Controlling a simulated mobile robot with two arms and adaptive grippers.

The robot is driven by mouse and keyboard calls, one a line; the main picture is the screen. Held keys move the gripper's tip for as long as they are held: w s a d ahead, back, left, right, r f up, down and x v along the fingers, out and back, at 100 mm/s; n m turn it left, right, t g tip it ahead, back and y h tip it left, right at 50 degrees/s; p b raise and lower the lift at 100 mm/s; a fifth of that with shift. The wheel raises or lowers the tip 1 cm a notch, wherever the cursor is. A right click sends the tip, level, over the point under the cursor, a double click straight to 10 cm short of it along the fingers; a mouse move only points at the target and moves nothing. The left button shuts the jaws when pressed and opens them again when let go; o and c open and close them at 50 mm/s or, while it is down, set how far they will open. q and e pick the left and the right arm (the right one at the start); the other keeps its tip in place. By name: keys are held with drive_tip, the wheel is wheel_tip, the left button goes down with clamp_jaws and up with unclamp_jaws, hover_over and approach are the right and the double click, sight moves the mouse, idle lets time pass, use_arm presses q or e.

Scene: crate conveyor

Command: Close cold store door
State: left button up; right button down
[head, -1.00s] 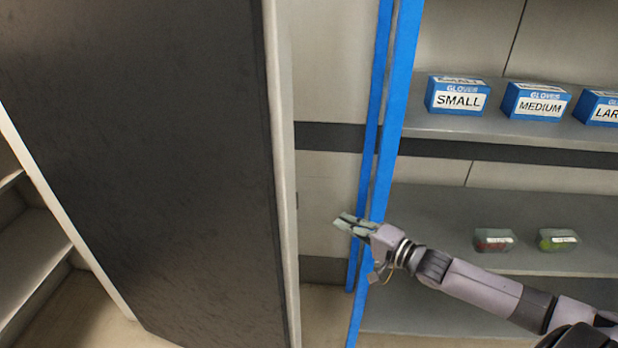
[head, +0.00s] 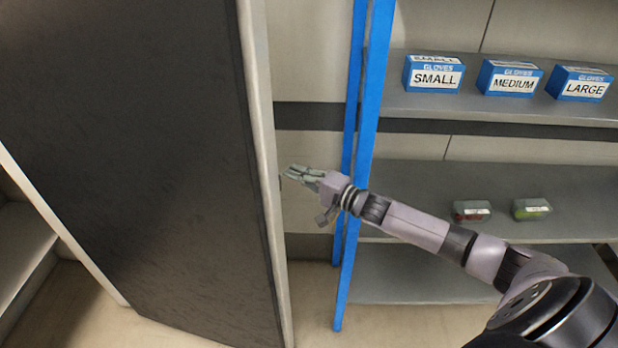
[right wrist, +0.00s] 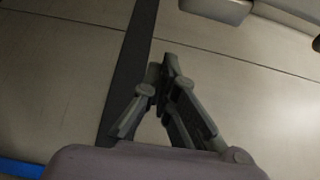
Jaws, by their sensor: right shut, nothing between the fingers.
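The cold store door (head: 130,150) is a large dark panel with a pale edge, standing open on the left of the head view. My right gripper (head: 288,174) is shut and empty. In the head view its fingertips are close to the right of the door's pale edge; I cannot tell whether they touch. The right wrist view shows the shut fingers (right wrist: 165,65) in front of a pale wall with a dark band. My left gripper is not in view.
A shelf unit with blue posts (head: 366,150) stands right of the door, below and behind my right arm. It holds glove boxes (head: 434,75) and small packs (head: 472,210). Another pale shelf (head: 25,245) is at the far left. Bare floor (head: 300,320) shows below.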

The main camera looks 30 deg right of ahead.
drive_tip(key=s+a+p, duration=0.2)
drive_tip(key=a, duration=0.1)
drive_tip(key=shift+s, duration=0.3)
idle(0.3)
